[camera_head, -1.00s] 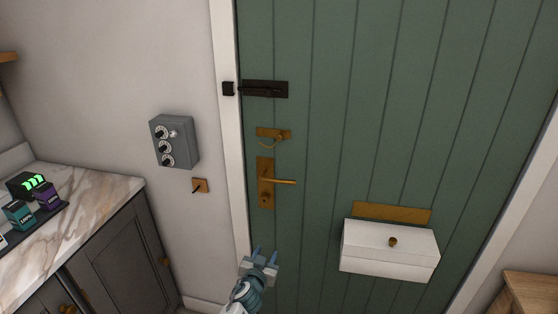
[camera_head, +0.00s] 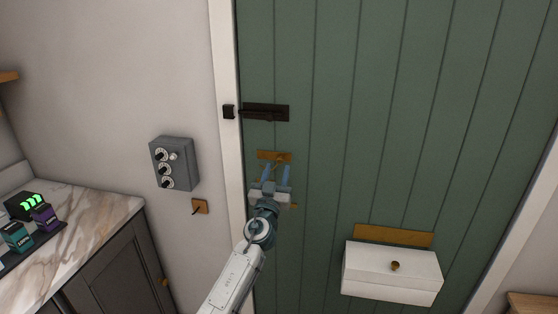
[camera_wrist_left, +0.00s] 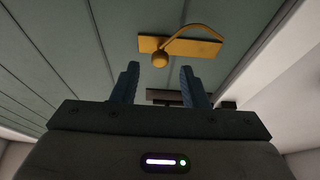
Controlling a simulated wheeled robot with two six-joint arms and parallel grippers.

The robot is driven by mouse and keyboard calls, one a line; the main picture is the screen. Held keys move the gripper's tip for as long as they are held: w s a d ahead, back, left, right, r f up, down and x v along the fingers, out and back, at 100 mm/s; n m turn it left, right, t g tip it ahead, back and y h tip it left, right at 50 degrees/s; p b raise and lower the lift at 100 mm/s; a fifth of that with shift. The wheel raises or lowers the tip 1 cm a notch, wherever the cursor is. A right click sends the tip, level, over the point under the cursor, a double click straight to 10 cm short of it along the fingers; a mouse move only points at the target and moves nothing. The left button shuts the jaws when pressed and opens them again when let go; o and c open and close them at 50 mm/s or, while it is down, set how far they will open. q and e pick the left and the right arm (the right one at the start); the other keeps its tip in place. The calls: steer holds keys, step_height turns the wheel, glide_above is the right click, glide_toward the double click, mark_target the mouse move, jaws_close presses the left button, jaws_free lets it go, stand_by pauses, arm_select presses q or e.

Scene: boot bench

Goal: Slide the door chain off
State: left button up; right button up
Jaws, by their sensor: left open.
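The brass door chain plate (camera_head: 274,155) is on the green door, below the black bolt. In the left wrist view the chain plate (camera_wrist_left: 150,44) shows with a round brass knob (camera_wrist_left: 160,60) on it and a curved chain (camera_wrist_left: 188,30) arching away to the right. My left gripper (camera_head: 275,172) is open in front of the door, just below the chain plate. In the wrist view its fingers (camera_wrist_left: 158,82) point toward the knob, with nothing between them. The gripper hides most of the door handle and part of the chain in the head view. My right gripper is not in view.
A black bolt (camera_head: 265,112) sits above the chain. A grey dial box (camera_head: 175,163) and a small brass hook plate (camera_head: 200,207) are on the wall. A marble counter (camera_head: 85,225) stands at left.

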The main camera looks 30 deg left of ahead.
mark_target(280, 162)
arm_select(q)
steer(key=shift+x, duration=1.75)
steer(key=shift+f, duration=0.1)
jaws_close()
